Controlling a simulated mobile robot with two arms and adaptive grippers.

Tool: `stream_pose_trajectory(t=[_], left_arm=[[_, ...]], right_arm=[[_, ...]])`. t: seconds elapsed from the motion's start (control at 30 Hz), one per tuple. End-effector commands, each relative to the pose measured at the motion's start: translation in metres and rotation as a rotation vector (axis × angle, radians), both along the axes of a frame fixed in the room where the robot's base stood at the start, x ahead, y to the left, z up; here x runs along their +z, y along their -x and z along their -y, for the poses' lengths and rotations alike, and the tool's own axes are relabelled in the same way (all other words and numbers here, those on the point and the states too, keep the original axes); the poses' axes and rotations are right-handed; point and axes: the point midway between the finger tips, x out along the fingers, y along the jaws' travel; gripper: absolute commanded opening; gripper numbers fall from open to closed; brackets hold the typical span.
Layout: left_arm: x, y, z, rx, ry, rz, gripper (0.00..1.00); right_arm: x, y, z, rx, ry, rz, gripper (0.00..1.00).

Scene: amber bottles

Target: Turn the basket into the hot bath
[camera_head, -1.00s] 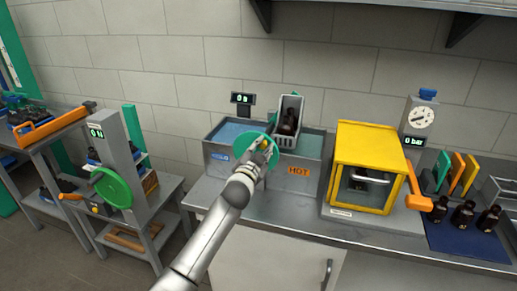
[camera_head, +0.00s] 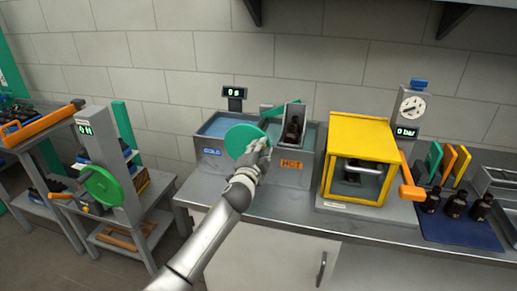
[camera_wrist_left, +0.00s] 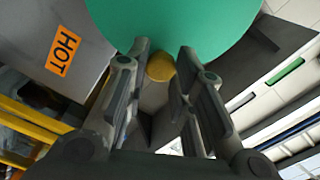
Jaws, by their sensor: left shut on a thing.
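The grey basket (camera_head: 303,112) with dark amber bottles (camera_head: 292,130) in it hangs on a green arm (camera_head: 279,109) over the hot bath (camera_head: 308,160), marked by an orange HOT label (camera_head: 292,164). I cannot tell how deep its lower end sits. The cold bath (camera_head: 207,137) with a blue label is to the left. A green wheel (camera_head: 240,140) stands in front of the baths. My left gripper (camera_head: 264,147) is shut on the wheel's handle at its right side. In the left wrist view, a yellow knob (camera_wrist_left: 160,67) shows between the fingers (camera_wrist_left: 160,85).
A yellow cabinet (camera_head: 362,133) with an orange lever (camera_head: 409,180) stands right of the baths. Several bottles (camera_head: 456,205) stand on a blue mat (camera_head: 450,233) farther right. A display (camera_head: 234,92) stands behind the baths. Another green wheel (camera_head: 102,186) is at the left.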

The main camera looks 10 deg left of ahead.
Motion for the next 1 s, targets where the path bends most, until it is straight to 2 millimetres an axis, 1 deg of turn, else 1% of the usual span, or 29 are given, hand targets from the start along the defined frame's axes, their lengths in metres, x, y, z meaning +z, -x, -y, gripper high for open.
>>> stream_pose_trajectory(t=[0.03, 1.0], left_arm=[[-0.006, 0.001, 0.003, -0.003, -0.021, -0.006, 0.00], [-0.037, 0.001, 0.009, -0.003, -0.487, 0.010, 0.00]], right_arm=[[-0.002, 0.000, 0.000, 0.000, 0.000, 0.000, 0.40], [-0.017, 0.000, 0.000, 0.000, 0.000, 0.000, 0.40]])
